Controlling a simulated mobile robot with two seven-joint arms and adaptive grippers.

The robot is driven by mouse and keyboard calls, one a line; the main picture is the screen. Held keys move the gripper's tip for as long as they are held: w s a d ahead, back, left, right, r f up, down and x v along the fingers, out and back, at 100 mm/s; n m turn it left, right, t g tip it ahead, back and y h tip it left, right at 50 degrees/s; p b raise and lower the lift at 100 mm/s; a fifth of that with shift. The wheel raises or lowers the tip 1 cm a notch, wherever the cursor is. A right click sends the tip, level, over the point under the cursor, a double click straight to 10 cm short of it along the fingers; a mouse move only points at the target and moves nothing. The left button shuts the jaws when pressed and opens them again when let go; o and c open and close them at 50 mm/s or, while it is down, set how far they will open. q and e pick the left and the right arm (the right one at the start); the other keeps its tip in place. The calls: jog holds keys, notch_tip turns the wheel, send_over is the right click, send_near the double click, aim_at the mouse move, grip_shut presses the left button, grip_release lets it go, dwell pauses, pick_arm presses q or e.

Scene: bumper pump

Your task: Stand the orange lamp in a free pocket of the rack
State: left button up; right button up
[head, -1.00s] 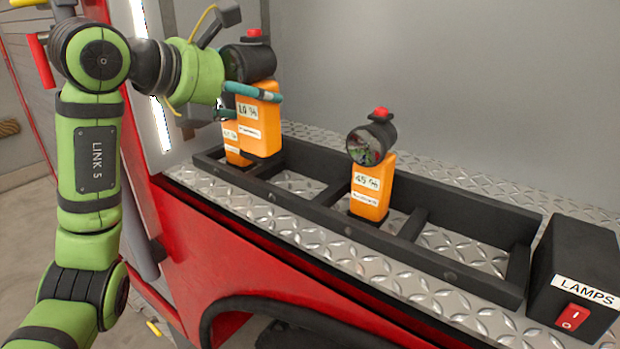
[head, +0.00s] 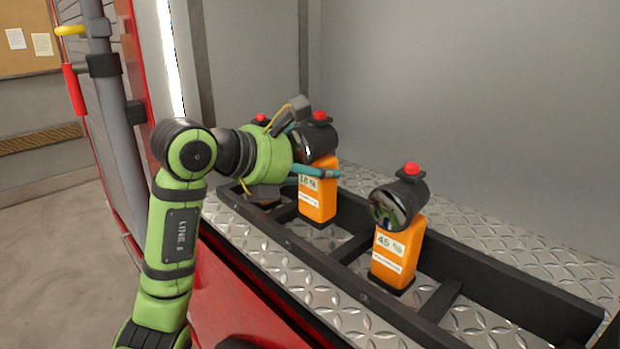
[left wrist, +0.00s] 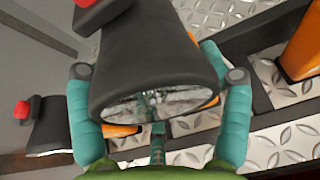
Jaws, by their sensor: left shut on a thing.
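The orange lamp marked 10 % (head: 317,199) has a black head and red button. My left gripper (head: 318,156) is shut on it, teal fingers on both sides just below the head. The lamp is upright in the rack's second pocket from the left, its black base low between the dividers; I cannot tell whether it touches the floor. In the left wrist view its black head (left wrist: 150,60) fills the middle between the fingers (left wrist: 160,78). The black rack (head: 470,268) runs along the shelf. My right gripper is not in view.
A second orange lamp, marked 45 % (head: 396,250), stands in the pocket to the right. Another lamp (head: 261,119) is mostly hidden behind my left wrist; it shows at left in the left wrist view (left wrist: 50,125). The rack's right-end pocket (head: 480,320) is empty.

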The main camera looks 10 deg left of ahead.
aim_at(304, 182)
pick_arm(q)
notch_tip(304, 182, down, 3)
jog(key=shift+r+p, duration=0.1)
jog(key=shift+p, duration=0.4)
jog(key=shift+f, duration=0.2)
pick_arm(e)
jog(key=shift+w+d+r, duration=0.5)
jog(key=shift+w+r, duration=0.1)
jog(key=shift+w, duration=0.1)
pick_arm(q)
jog(key=shift+f, duration=0.2)
jog(key=o, duration=1.6)
jog(key=shift+o, duration=0.2)
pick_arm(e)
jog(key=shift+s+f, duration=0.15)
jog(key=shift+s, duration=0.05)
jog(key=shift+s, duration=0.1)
